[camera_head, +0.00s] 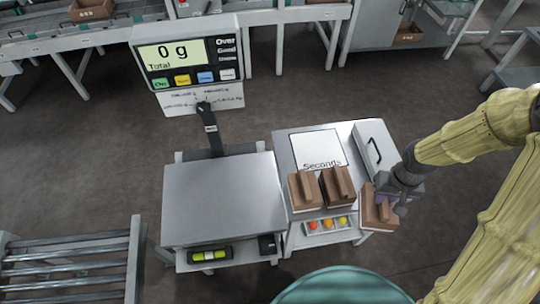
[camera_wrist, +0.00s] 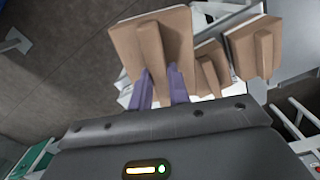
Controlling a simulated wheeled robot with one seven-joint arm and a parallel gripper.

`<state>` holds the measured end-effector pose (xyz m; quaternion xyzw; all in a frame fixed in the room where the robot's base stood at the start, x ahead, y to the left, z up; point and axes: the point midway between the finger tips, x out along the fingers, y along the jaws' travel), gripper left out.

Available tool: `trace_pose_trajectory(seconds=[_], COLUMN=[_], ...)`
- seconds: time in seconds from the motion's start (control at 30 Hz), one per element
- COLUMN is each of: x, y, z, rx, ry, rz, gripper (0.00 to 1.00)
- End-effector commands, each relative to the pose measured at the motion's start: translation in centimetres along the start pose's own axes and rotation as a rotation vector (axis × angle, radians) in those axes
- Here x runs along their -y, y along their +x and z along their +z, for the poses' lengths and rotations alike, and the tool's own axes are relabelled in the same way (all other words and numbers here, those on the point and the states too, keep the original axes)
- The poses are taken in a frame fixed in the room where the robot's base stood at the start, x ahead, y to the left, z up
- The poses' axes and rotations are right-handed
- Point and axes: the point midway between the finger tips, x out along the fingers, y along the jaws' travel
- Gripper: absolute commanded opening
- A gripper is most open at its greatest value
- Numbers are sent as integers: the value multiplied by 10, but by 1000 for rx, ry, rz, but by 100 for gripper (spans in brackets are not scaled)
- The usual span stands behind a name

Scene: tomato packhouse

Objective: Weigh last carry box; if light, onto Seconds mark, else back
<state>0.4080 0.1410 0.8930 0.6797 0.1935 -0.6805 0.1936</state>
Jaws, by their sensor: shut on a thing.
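My gripper (camera_head: 392,196) is shut on a brown carry box (camera_head: 376,212) by its raised middle handle. In the wrist view the purple fingers (camera_wrist: 160,88) close on this held box (camera_wrist: 152,40). The box is at the right edge of the side table, near the other boxes. Two more brown carry boxes, a left one (camera_head: 304,190) and a right one (camera_head: 337,186), stand on the side table. The white Seconds mark (camera_head: 318,148) behind them is bare. The scale's steel plate (camera_head: 222,195) is empty, and its display (camera_head: 178,53) reads 0 g.
The side table (camera_head: 284,152) stands against the scale's right side. A white case with a black handle (camera_head: 376,146) is at its right edge. Coloured balls lie in a tray (camera_head: 309,230) at its front. A roller conveyor (camera_head: 70,268) is at the lower left.

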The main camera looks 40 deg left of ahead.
Motion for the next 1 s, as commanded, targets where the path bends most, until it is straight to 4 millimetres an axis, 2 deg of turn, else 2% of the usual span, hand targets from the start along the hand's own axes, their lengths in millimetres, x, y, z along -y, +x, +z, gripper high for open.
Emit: trace_pose_trajectory(seconds=[0.2, 0.3, 0.63, 0.83, 0.9, 1.0], x=[-71, -98, -166, -165, -165, -165], y=[53, 73, 122, 121, 137, 150], z=[2, 3, 3, 3, 3, 2], rx=[4, 3, 0, -1, 0, -1], ry=[237, 330, 558, 557, 556, 556], rz=[0, 0, 0, -1, 0, 0], gripper=[0, 0, 0, 0, 0, 0])
